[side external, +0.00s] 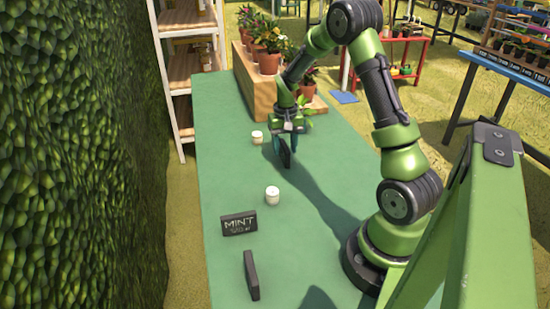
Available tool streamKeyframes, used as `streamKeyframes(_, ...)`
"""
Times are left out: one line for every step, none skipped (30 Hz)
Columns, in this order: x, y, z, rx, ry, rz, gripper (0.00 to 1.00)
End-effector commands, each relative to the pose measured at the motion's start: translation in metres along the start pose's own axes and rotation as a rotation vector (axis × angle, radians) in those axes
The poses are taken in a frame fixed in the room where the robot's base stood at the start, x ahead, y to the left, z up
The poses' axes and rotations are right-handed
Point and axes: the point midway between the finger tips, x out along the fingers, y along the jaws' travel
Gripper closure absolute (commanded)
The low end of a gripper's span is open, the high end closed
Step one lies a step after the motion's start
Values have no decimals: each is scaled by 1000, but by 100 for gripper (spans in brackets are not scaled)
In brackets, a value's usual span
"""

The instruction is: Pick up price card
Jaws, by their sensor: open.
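My gripper (286,141) points down over the far half of the green table. It is open. A dark upright slab, which looks like a price card (284,154), stands right at its fingers. I cannot tell whether the fingers touch it. A black price card reading "MINT" (238,224) stands nearer the front left, facing the camera. Another dark card (251,275) stands edge-on at the front of the table. The writing on the two other cards is not visible.
Two small white jars (272,193) and (257,137) stand on the green table (315,220). Potted plants (268,60) stand on a wooden stepped stand (262,92) behind my gripper. A hedge (75,150) and shelf (183,80) are at left.

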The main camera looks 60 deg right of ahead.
Motion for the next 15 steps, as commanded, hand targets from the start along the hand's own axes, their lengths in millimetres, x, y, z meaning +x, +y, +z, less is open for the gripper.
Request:
streamKeyframes(8,0,0,0,-3,0,53)
streamKeyframes(12,0,0,-1,-2,1,53)
streamKeyframes(16,0,0,-2,-1,1,53)
streamKeyframes(18,0,0,-1,-1,1,53)
streamKeyframes(20,0,0,-2,1,1,53)
streamKeyframes(21,0,0,-2,2,1,53)
streamKeyframes(22,0,0,-2,2,1,53)
streamKeyframes(22,0,0,-2,3,1,53)
streamKeyframes(22,0,0,-1,3,0,53)
streamKeyframes(22,0,0,-1,3,0,53)
streamKeyframes(22,0,0,-1,3,0,53)
streamKeyframes(22,0,0,-1,3,0,53)
streamKeyframes(22,0,0,-1,3,1,56)
streamKeyframes(21,0,0,-1,3,1,61)
streamKeyframes(21,0,0,-1,3,1,67)
